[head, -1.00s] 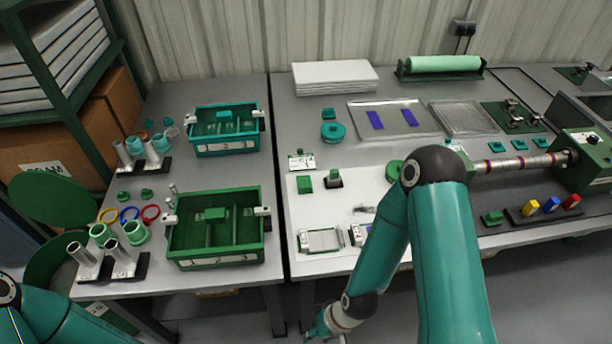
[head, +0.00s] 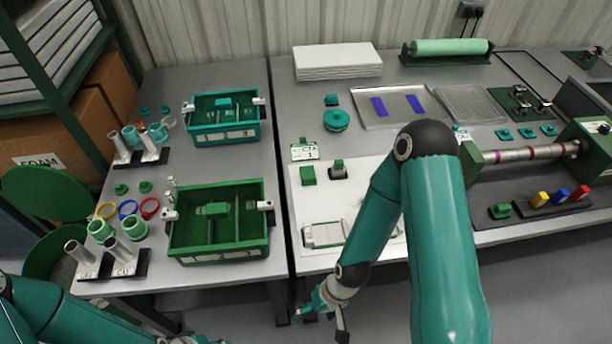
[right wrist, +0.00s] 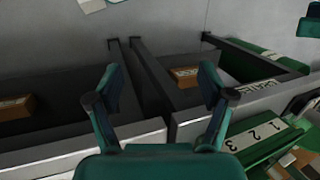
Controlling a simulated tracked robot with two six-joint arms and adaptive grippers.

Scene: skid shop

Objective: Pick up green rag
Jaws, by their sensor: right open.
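A small flat green square (head: 308,175) lies on the white mat (head: 375,190) of the right table in the head view. It may be the green rag, but I cannot tell its material. My right gripper (head: 320,316) is open and empty in front of that table's near edge, apart from the square. In the right wrist view its two fingers (right wrist: 162,90) stand wide apart with nothing between them. Only a bit of my left gripper (head: 192,340) shows at the bottom edge, and its jaws are hidden.
A green bin (head: 218,250) and a teal bin (head: 225,143) stand on the left table. The right wrist view shows dark open compartments and a green numbered container (right wrist: 262,140). The right arm covers part of the mat.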

